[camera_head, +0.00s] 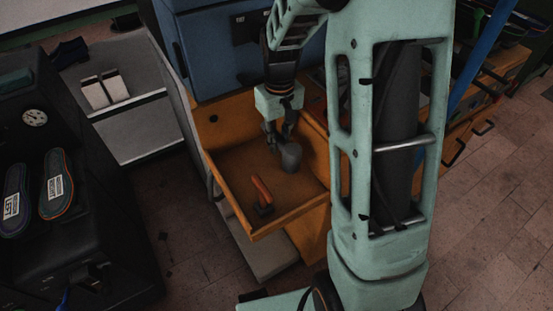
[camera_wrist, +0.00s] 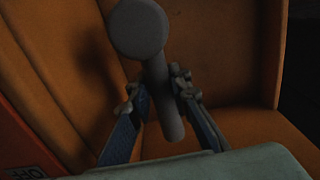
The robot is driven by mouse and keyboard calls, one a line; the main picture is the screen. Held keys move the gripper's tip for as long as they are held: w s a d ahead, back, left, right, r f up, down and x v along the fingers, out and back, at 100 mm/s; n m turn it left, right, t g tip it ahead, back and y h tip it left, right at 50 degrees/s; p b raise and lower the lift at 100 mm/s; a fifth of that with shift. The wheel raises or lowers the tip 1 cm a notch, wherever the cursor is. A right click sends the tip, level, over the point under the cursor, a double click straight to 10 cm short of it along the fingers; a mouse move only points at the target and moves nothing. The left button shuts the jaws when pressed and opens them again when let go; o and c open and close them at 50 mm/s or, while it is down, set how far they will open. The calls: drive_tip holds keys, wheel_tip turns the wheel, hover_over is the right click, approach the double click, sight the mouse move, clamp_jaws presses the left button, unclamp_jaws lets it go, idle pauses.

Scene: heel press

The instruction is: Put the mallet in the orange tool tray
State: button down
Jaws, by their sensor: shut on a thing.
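The mallet has a grey rounded head (camera_head: 290,156); in the wrist view its round head (camera_wrist: 138,28) is at the top and its dark handle (camera_wrist: 168,112) runs down between the fingers. My gripper (camera_head: 279,140) is shut on the mallet, and it also shows in the wrist view (camera_wrist: 157,93). The orange tool tray (camera_head: 288,220) is an open box, and its orange walls fill much of the wrist view (camera_wrist: 225,60). The mallet is within the tray's outline; I cannot tell whether it touches the tray floor.
An orange-handled tool (camera_head: 262,190) is in the tray's near part. A blue cabinet (camera_head: 210,50) stands behind the tray. A black machine with a gauge and shoe soles (camera_head: 57,185) is at left. Grey shelves (camera_head: 125,110) hold white blocks. Open floor (camera_head: 490,220) lies at right.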

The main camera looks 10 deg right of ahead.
sight(279, 139)
drive_tip(key=shift+f+b, duration=0.5)
drive_tip(key=shift+f, duration=1.8)
drive_tip(key=c, duration=1.8)
unclamp_jaws()
wheel_tip(279, 139, up, 12)
drive_tip(key=p, duration=0.2)
drive_tip(key=shift+p, duration=0.3)
drive_tip(key=shift+r, duration=0.1)
